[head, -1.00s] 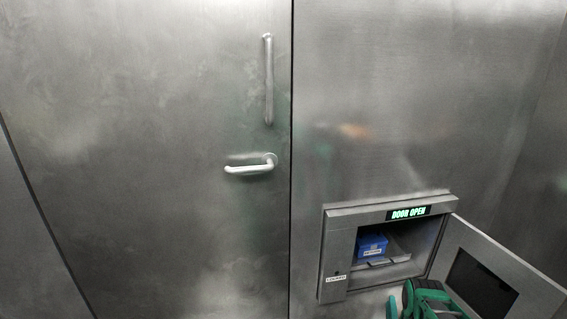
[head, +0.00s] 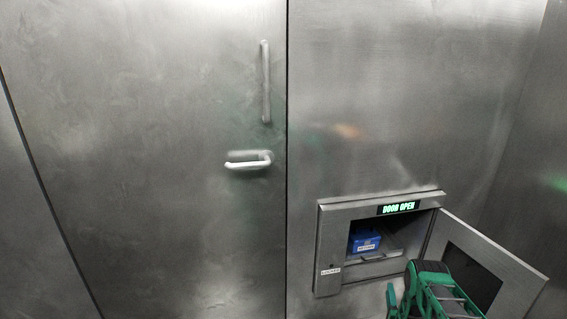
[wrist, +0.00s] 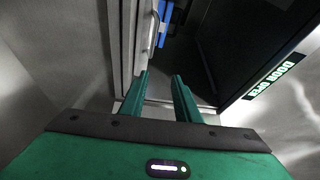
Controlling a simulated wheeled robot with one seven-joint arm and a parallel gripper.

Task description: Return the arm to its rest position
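My gripper (wrist: 161,88) is open in the wrist view, with two green fingers spread apart and nothing between them. In the head view my green arm end (head: 440,292) shows at the bottom right, in front of the lower part of the open wall compartment (head: 325,240). The fingertips are hard to make out there. A blue box (head: 362,243) stands inside the compartment. It also shows in the wrist view (wrist: 166,12), beyond the fingers and apart from them.
The compartment's hinged door (head: 505,268) stands open to the right, close beside my arm. A green display (head: 398,208) above the opening reads "DOOR OPEN". A large metal door with a lever handle (head: 248,161) and a vertical bar (head: 266,82) is at the left.

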